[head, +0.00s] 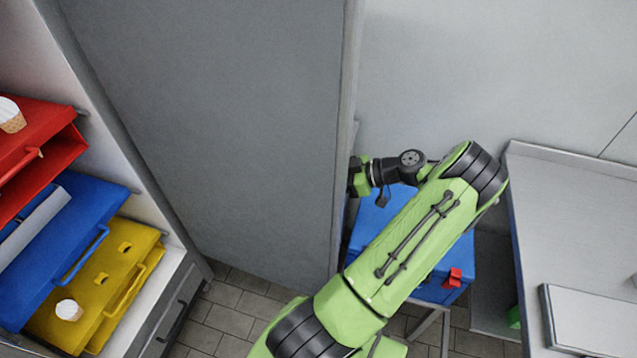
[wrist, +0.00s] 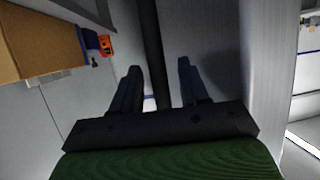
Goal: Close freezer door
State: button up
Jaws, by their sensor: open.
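The freezer door (head: 215,120) is a tall grey panel standing wide open in the head view. The freezer (head: 165,215) is at the left, its inside exposed. My gripper (head: 356,178) is at the door's free right edge, on the side away from the freezer's inside; its fingertips are hard to make out there. In the wrist view, my gripper (wrist: 160,82) has its two dark fingers apart. A dark upright bar (wrist: 150,45) runs between and beyond them. I cannot tell whether the fingers touch it.
Red (head: 45,140), blue (head: 85,215) and yellow (head: 110,280) containers sit in the freezer. A blue box (head: 455,250) stands behind my arm. A metal counter (head: 570,220) is at the right. Tiled floor (head: 230,300) shows free below the door.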

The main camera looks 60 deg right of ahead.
jog(key=x, duration=0.2)
jog(key=shift+w+f, duration=0.15)
jog(key=shift+w, duration=0.15)
grip_shut()
